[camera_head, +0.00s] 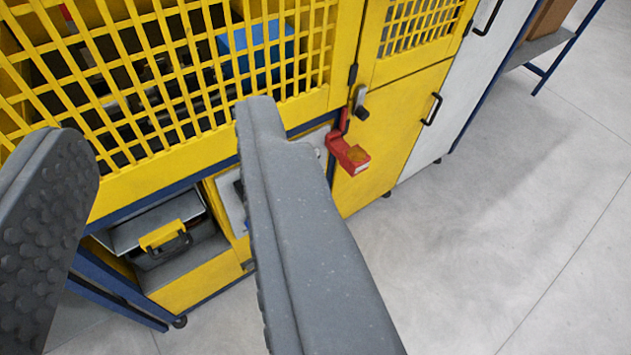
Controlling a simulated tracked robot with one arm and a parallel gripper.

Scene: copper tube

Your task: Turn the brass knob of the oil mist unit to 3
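My gripper (165,130) is open, its two grey fingers wide apart in front of a yellow machine. Nothing is between them. I cannot make out the brass knob or a scale with a 3. A pale panel (232,203) lies partly hidden behind the right finger.
A yellow mesh guard (140,133) covers the machine front, with a blue box (262,47) behind it. An open compartment (205,262) holds a yellow-handled case (166,238). Yellow and white doors have black handles (432,109). Grey floor (510,220) at right is clear.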

